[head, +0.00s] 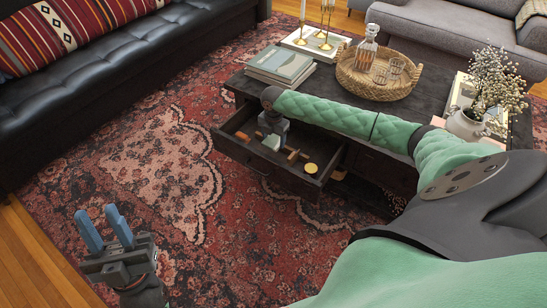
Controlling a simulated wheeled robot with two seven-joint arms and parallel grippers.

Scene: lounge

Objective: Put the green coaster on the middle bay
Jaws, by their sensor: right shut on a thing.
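My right arm reaches in from the right across the coffee table. My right gripper (271,138) points down into the open drawer (262,168) at the table's front. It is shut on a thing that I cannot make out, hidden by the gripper. Small orange-brown pieces (292,156) show inside the drawer on either side of the gripper; they may be dividers between bays. A round yellow piece (311,168) lies in the drawer's right part. I cannot make out a green coaster. My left gripper (105,228) is open and empty above the rug at lower left.
The dark coffee table (345,101) holds books (280,66), a wicker tray (378,85) with a decanter and glasses, candlesticks (325,25) and a flower vase (467,124) close to my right arm. A black sofa (110,70) stands left. The rug (180,190) is clear.

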